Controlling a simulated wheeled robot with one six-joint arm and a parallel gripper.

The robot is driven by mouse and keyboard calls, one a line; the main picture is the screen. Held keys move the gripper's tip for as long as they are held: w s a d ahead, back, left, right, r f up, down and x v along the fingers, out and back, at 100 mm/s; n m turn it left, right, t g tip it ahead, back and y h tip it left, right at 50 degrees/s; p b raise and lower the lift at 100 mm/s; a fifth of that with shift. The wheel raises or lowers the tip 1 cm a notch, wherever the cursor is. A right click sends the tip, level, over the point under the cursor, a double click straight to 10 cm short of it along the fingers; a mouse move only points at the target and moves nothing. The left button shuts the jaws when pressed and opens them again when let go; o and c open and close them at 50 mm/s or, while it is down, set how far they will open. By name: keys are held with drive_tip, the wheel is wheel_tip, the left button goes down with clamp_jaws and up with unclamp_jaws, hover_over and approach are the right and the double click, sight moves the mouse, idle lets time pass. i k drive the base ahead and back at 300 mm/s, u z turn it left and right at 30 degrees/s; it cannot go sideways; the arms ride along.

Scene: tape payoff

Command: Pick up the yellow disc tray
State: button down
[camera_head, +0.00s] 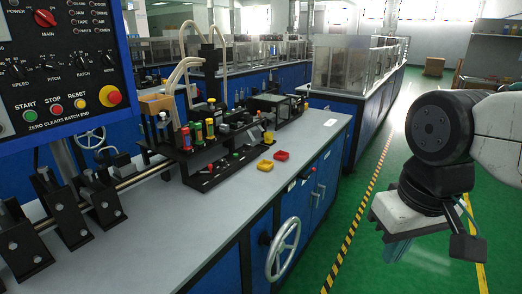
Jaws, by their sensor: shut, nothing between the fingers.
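A small yellow tray (265,166) lies on the grey bench top (235,203), near its middle. It is too small to tell what is in it. My gripper (397,250) hangs at the right over the green floor, beyond the bench's right edge and well apart from the yellow tray. It is shut and empty, and its fingers are faint in the picture.
A red tray (281,156) sits just behind and right of the yellow tray. A black machine with colored cylinders (197,132) stands behind them. A handwheel (283,249) sticks out from the blue bench front. A control panel (65,70) fills the upper left.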

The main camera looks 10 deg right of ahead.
sight(265, 165)
drive_tip(key=z, duration=1.15)
drive_tip(key=i, duration=2.6)
drive_tip(key=u, duration=3.2)
